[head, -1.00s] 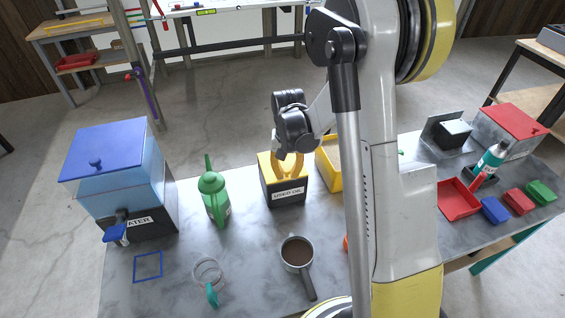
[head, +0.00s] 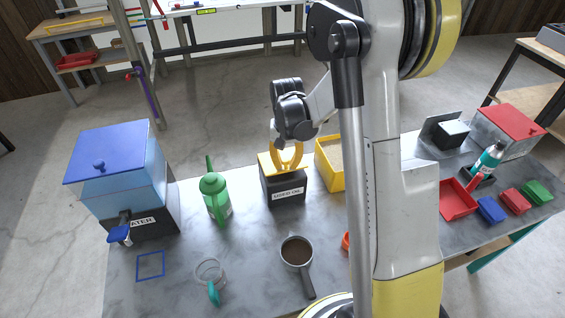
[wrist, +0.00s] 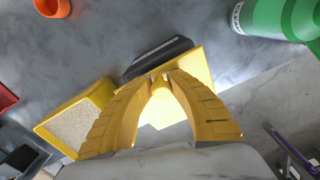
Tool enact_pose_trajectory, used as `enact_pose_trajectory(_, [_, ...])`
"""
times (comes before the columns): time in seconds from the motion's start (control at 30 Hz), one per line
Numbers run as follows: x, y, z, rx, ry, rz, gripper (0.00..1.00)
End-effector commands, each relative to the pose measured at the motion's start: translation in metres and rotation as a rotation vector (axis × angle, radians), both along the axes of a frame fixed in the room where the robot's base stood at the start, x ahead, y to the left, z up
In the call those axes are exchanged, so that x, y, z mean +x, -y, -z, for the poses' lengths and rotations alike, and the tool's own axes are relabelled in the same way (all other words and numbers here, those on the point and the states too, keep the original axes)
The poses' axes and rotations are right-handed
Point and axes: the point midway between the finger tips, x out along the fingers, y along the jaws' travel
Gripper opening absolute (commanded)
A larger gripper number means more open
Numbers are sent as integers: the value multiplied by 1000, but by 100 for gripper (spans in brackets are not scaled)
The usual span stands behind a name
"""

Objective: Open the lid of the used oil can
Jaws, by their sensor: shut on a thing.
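The used oil can (head: 286,190) is a dark box with a white label on its front, standing on the grey table. Its yellow lid (head: 265,162) is on top, and in the wrist view the lid (wrist: 197,67) shows behind my fingertips. My gripper (head: 286,169) is over the can from above, with its yellow fingers closed together at the lid. In the wrist view the fingertips (wrist: 160,79) meet at the lid's middle, and the part they grip is mostly hidden. The dark can body (wrist: 158,56) shows past the lid's edge. The lid's exact tilt is hard to tell.
A green oil can (head: 214,196) stands left of the used oil can, and a yellow bin of granules (head: 330,182) stands close on its right. A blue-lidded water tank (head: 118,180) is far left. A pan of brown liquid (head: 297,252) sits in front.

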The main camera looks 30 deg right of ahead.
Motion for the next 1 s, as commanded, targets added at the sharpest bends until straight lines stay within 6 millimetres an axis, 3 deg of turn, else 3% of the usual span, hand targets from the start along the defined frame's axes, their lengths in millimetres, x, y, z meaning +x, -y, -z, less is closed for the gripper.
enact_pose_trajectory(0.63, [22,2,-28,2,4,-2,15])
enact_pose_trajectory(1.0, [23,2,-29,3,3,-2,16])
